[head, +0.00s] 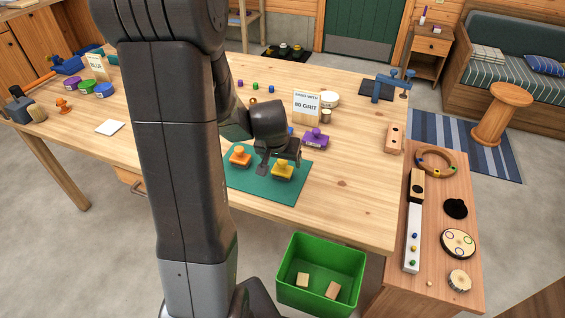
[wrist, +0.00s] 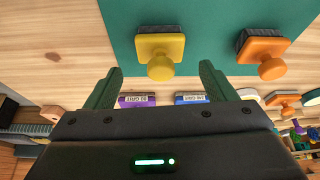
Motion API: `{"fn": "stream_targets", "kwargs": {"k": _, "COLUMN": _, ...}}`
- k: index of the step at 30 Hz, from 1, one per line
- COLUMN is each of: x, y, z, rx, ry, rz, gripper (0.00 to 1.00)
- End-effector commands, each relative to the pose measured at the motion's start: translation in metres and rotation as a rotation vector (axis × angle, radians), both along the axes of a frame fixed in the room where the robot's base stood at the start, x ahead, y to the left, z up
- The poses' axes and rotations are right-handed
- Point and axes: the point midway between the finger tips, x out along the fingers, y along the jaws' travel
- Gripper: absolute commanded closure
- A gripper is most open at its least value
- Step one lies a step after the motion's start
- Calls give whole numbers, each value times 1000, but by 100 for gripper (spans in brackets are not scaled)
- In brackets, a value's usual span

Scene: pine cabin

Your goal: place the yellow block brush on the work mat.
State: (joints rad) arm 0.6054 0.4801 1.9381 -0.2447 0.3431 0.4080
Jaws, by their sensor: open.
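The yellow block brush (head: 283,170) lies on the green work mat (head: 262,189), near its right side. It also shows in the wrist view (wrist: 160,48), with its round knob facing me and its block on the mat (wrist: 205,35). My gripper (head: 280,163) is just above and behind it. In the wrist view my gripper (wrist: 158,71) is open, with the knob appearing between the fingertips and a gap on each side. I cannot tell whether the fingers are level with the knob. No contact shows.
An orange block brush (head: 240,154) lies on the mat left of the yellow one. A purple block (head: 316,139) and a sign (head: 306,105) stand behind the mat. A blue block (wrist: 190,99) is beside the purple one. A green crate (head: 320,275) stands below the table's front edge.

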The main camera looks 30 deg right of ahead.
Motion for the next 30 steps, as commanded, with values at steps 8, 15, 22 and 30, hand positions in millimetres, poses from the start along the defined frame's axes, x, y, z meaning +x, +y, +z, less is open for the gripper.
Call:
{"fn": "stream_targets", "kwargs": {"k": 8, "x": -12, "y": 14, "z": 45, "rx": -1, "ry": -3, "rz": 2, "gripper": 22}}
{"fn": "stream_targets", "kwargs": {"k": 15, "x": -18, "y": 20, "z": 64, "rx": 1, "ry": -1, "rz": 0, "gripper": 22}}
{"fn": "stream_targets", "kwargs": {"k": 22, "x": -19, "y": 21, "z": 68, "rx": 1, "ry": -1, "rz": 0, "gripper": 22}}
{"fn": "stream_targets", "kwargs": {"k": 30, "x": -19, "y": 20, "z": 65, "rx": 1, "ry": 0, "rz": 1, "gripper": 22}}
